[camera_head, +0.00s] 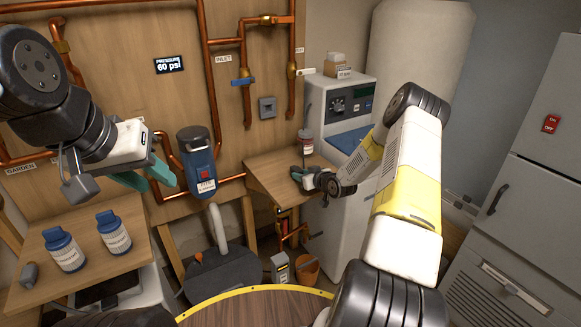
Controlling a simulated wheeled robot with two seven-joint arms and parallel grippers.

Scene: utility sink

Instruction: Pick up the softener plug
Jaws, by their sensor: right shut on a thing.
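My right gripper (298,175) is at the right end of the small wooden shelf (262,172), in front of the white softener cabinet (345,205). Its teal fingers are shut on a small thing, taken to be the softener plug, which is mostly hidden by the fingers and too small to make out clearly. My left gripper (152,183) is open and empty, with its teal fingers apart, in front of the plywood wall above the left shelf. A grey outlet box (267,108) is on the plywood wall.
Two blue-capped bottles (66,251) (114,233) stand on the left shelf (45,285). A blue filter housing (198,160) and copper pipes line the wall. An orange bucket (306,268) stands on the floor.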

